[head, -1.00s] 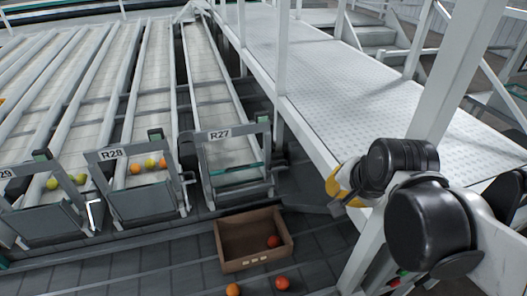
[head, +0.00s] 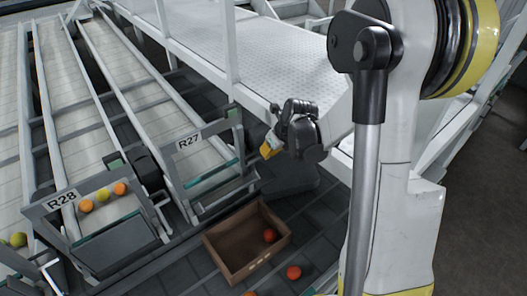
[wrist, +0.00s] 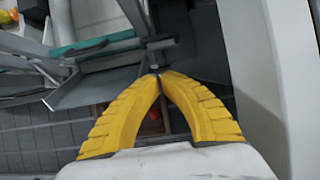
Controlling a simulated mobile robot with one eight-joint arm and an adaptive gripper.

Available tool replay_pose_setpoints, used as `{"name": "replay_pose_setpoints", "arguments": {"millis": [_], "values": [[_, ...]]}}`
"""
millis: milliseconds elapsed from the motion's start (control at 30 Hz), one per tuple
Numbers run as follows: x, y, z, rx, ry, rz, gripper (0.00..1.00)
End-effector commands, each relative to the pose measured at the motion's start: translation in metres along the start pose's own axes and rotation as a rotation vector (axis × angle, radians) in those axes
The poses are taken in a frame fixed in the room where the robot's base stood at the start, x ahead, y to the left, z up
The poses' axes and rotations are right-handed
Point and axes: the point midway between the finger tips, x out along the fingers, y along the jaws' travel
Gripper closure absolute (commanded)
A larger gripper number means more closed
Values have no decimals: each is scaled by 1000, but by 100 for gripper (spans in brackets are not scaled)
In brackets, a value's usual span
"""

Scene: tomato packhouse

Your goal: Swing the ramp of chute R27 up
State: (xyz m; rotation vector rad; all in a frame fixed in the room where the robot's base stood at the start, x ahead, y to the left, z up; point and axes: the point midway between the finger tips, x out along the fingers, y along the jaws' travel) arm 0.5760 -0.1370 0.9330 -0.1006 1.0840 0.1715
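Chute R27 (head: 188,142) has a grey end frame with its label on the top bar. Its ramp (head: 227,194), a grey plate below a teal strip, hangs low and outward at the chute mouth. The plate (wrist: 95,88) also shows at the upper left of the wrist view. My gripper (head: 266,152) is just right of the R27 frame's right post. In the wrist view its yellow fingers (wrist: 158,76) meet at the tips, with nothing visible between them. The tips overlap the ramp's right end in that view; I cannot tell if they touch it.
A brown box (head: 247,241) with a tomato inside stands on the floor below R27. A loose tomato (head: 294,272) lies beside it. A white walkway (head: 265,60) runs along the right.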

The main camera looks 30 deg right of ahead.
Motion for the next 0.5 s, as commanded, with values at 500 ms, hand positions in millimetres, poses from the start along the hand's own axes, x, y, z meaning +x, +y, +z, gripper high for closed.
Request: {"name": "replay_pose_setpoints", "arguments": {"millis": [500], "values": [[88, 1, 21, -4, 0, 1, 100]]}}
